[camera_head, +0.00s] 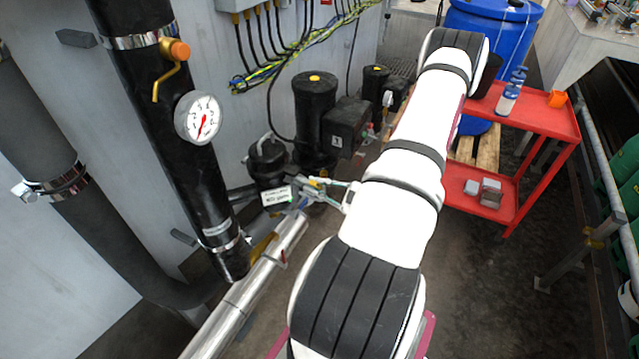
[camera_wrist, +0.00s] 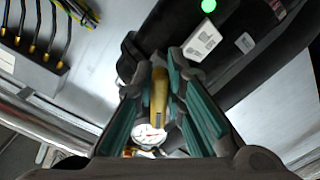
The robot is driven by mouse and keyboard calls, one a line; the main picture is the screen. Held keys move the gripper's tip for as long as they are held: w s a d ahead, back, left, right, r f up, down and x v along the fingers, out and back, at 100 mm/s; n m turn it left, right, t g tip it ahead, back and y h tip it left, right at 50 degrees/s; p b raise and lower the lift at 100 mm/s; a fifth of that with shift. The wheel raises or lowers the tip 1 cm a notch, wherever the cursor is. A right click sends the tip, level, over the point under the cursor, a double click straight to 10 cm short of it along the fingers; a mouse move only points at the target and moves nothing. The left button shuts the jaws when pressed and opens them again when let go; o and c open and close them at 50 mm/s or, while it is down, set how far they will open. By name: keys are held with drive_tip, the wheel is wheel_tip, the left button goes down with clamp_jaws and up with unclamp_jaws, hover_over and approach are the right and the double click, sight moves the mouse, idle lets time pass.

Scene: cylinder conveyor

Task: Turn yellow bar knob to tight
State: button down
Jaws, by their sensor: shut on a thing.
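The yellow bar knob (camera_wrist: 158,98) shows in the wrist view as a narrow yellow bar standing between the teal fingers. My gripper (camera_wrist: 157,70) has its fingers along both sides of the bar and is shut on it. A small white dial gauge (camera_wrist: 149,134) sits just below the bar, between the fingers. In the head view my gripper (camera_head: 317,190) reaches left to fittings beside a small black pump (camera_head: 268,165) with a white label. The knob is too small and covered there to make out clearly.
A black pipe (camera_head: 130,85) with a round gauge (camera_head: 198,118) and a yellow lever (camera_head: 160,85) stands at left. A silver pipe (camera_head: 245,290) runs low below the gripper. Black canisters (camera_head: 315,110) stand behind. A red cart (camera_head: 545,118) is at right.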

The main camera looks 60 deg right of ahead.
drive_tip(key=m, duration=0.6)
drive_tip(key=shift+a+f+m+p, duration=0.1)
drive_tip(key=shift+a+m+p, duration=0.2)
drive_tip(key=shift+a+p, duration=0.1)
idle(0.3)
drive_tip(key=c, duration=1.6)
unclamp_jaws()
drive_tip(key=shift+c, duration=0.2)
drive_tip(key=shift+s, duration=0.1)
drive_tip(key=s+d, duration=0.1)
drive_tip(key=s, duration=1)
drive_tip(key=shift+s, duration=0.4)
